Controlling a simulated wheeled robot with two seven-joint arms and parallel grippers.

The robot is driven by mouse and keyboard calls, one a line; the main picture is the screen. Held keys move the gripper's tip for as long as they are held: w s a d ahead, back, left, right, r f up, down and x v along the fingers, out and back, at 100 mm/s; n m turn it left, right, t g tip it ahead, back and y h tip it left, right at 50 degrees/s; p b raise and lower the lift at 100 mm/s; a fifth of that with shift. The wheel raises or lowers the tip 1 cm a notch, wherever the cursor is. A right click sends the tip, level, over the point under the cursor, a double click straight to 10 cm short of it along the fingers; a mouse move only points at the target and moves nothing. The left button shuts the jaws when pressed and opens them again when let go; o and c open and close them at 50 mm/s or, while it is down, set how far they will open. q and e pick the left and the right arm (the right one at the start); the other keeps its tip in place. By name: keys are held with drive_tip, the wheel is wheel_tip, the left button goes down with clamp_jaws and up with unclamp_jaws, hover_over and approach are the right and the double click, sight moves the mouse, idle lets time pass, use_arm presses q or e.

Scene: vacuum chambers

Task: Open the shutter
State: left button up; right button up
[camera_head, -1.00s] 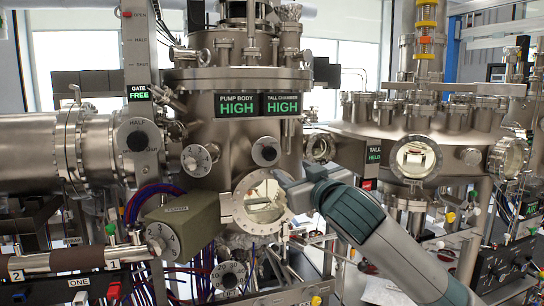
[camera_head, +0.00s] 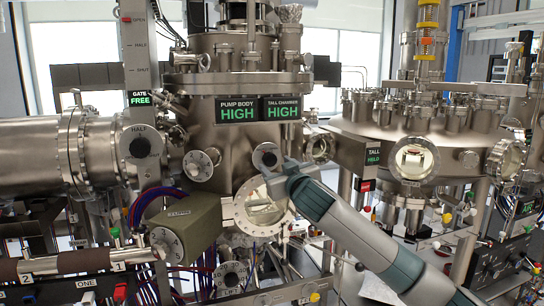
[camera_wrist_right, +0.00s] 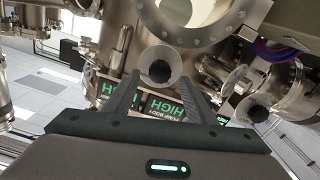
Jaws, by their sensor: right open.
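A round steel knob with a black hub (camera_wrist_right: 160,72) shows in the right wrist view, beyond and between the fingertips. Which control is the shutter I cannot read. My right gripper (camera_head: 267,157) is at the front of the tall steel chamber (camera_head: 215,145), above the round window (camera_head: 262,205). My left gripper is out of view.
Another knob (camera_head: 198,164) sits left of the gripper. A green-grey box (camera_head: 180,228) with a dial is below left. The HIGH display panels (camera_head: 258,109) are above the gripper. A wide flanged chamber (camera_head: 410,125) stands at the right.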

sight(271, 161)
drive_tip(key=shift+p+x, duration=0.9)
drive_tip(key=shift+x, duration=1.25)
drive_tip(key=shift+c, duration=0.4)
drive_tip(key=c, duration=1)
